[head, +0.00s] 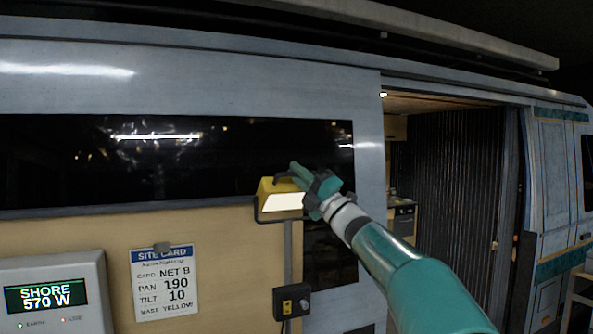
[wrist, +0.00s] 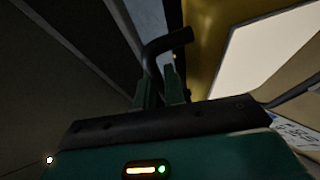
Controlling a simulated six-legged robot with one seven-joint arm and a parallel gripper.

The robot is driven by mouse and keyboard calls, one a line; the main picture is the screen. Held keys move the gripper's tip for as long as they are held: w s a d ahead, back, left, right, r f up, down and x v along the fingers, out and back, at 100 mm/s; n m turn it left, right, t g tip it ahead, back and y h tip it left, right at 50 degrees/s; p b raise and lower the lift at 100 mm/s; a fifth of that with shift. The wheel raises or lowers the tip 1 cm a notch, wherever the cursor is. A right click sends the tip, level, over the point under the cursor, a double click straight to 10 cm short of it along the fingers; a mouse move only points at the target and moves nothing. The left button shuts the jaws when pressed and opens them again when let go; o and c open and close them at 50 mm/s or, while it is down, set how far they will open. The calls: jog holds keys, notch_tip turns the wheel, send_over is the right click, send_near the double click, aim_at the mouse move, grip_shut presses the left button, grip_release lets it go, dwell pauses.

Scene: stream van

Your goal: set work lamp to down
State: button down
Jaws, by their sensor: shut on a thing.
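The work lamp (head: 268,188) is a yellow box with a bright white face, on a dark bracket and upright pole in front of the van's side. Its lit face points outward, toward my head camera. In the wrist view the lamp's yellow housing (wrist: 203,45) and lit panel fill the upper right. My gripper (head: 297,172) is at the lamp's top right. Its green fingers (wrist: 160,92) are shut on the lamp's dark bent handle (wrist: 168,42), which rises from between them. The exact contact is partly hidden.
A switch box (head: 292,302) sits low on the pole. A site card (head: 164,283) and a shore power display (head: 50,295) are to the left. The van's open doorway (head: 450,180) is right of the lamp. A long dark window (head: 120,160) lies behind.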

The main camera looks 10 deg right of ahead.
jog(key=shift+s+d+f+n+y, duration=0.1)
jog(key=shift+d+f+n+y, duration=0.05)
jog(key=shift+f+n+y, duration=0.15)
jog(key=shift+s+f, duration=0.35)
jog(key=shift+f, duration=0.05)
jog(key=shift+d, duration=0.1)
jog(key=c, duration=1.8)
grip_release()
jog(key=v, duration=1.3)
jog(key=shift+s+d+f, duration=0.1)
jog(key=shift+s+f, duration=0.2)
